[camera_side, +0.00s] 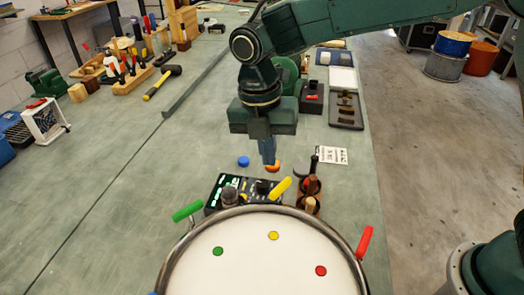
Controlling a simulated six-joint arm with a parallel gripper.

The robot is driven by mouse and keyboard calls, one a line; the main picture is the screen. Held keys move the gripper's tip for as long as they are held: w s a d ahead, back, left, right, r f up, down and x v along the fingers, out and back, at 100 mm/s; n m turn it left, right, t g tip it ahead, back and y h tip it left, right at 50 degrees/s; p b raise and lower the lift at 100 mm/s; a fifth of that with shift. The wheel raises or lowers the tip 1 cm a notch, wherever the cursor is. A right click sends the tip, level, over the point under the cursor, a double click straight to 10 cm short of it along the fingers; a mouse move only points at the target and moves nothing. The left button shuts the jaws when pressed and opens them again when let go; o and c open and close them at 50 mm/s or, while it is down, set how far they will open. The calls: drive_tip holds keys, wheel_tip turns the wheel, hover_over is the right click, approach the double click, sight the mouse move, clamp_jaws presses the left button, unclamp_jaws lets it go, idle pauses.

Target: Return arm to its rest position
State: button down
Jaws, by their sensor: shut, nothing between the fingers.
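My gripper (268,158) hangs from the green arm near the middle of the view, pointing down. Its fingers are shut with nothing between them. It is above the bench, just behind a dark device with knobs and lights (214,199).
A white-topped drum (240,270) fills the front, with green (187,211), yellow (280,188) and red (364,242) handles around its rim. Tools and a yellow-handled mallet (161,83) are at the back left. A dark tray (346,110) lies right. The left bench middle is clear.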

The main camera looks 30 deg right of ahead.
drive_tip(key=s+d+r+m+t+y, duration=0.1)
drive_tip(key=s+d+r+m, duration=0.35)
drive_tip(key=d+m, duration=0.2)
drive_tip(key=s+d+r+m+t, duration=0.2)
drive_tip(key=s+d+r+m, duration=0.1)
drive_tip(key=d+r+m, duration=0.4)
drive_tip(key=s+d+f+m+t, duration=0.2)
drive_tip(key=s+d+m+t, duration=0.1)
drive_tip(key=s+d+m, duration=0.7)
drive_tip(key=s+m, duration=0.3)
drive_tip(key=s, duration=0.1)
drive_tip(key=shift+s+d+f+t, duration=0.15)
drive_tip(key=shift+s+f+t, duration=0.15)
